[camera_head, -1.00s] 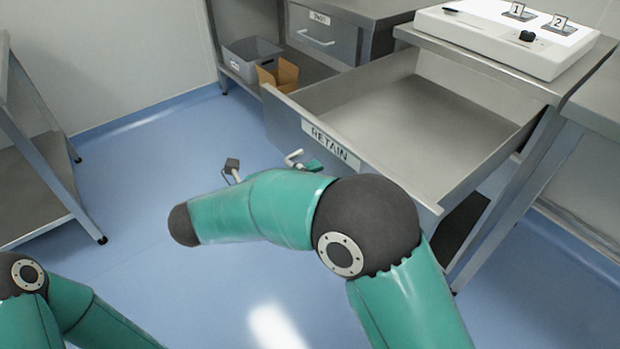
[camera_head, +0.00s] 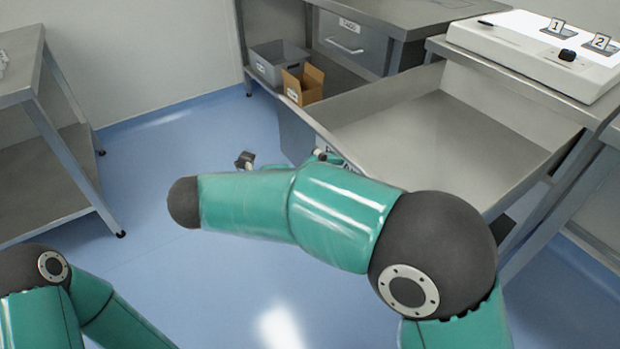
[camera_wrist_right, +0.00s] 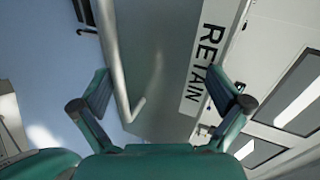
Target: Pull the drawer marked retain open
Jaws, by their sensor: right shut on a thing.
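The drawer marked RETAIN (camera_head: 425,135) stands far out of its bench in the head view, and its inside is empty. Its front is mostly hidden behind my right arm there. In the right wrist view its RETAIN label (camera_wrist_right: 205,58) and pale bar handle (camera_wrist_right: 114,60) are plain. In the head view that gripper is largely hidden behind my forearm. Only part of my left arm shows at the lower left; its gripper is out of view.
A white device (camera_head: 535,52) with markers 1 and 2 stands on the bench top. A second, shut drawer (camera_head: 352,42) is behind, with a grey bin (camera_head: 278,62) and a cardboard box (camera_head: 304,86) on the shelf below. A metal table (camera_head: 50,165) is at left; blue floor between is clear.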

